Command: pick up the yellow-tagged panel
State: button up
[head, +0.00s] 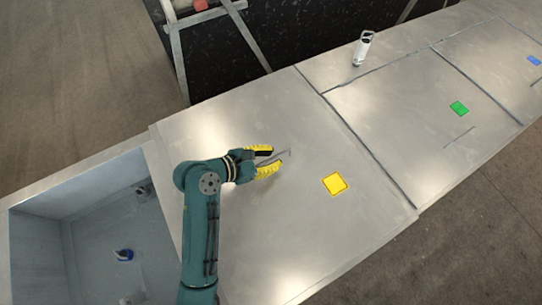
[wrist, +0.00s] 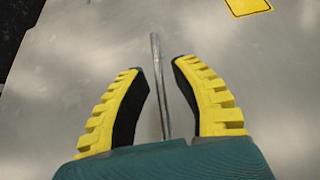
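The yellow-tagged panel (head: 315,235) is a flat grey metal plate. Its yellow square tag (head: 335,184) lies right of my gripper, and the tag shows at the top right of the wrist view (wrist: 248,6). A thin metal handle (wrist: 157,75) on the panel runs between my fingers in the wrist view; in the head view it is partly hidden by the fingers. My gripper (head: 279,156) has yellow and black fingers, set apart on either side of the handle (wrist: 160,65). A gap shows on both sides, so the gripper is open. I cannot tell its exact height over the panel.
A green-tagged panel (head: 405,125) and a blue tag (head: 534,60) lie farther right along the counter.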

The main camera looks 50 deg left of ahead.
grip_shut()
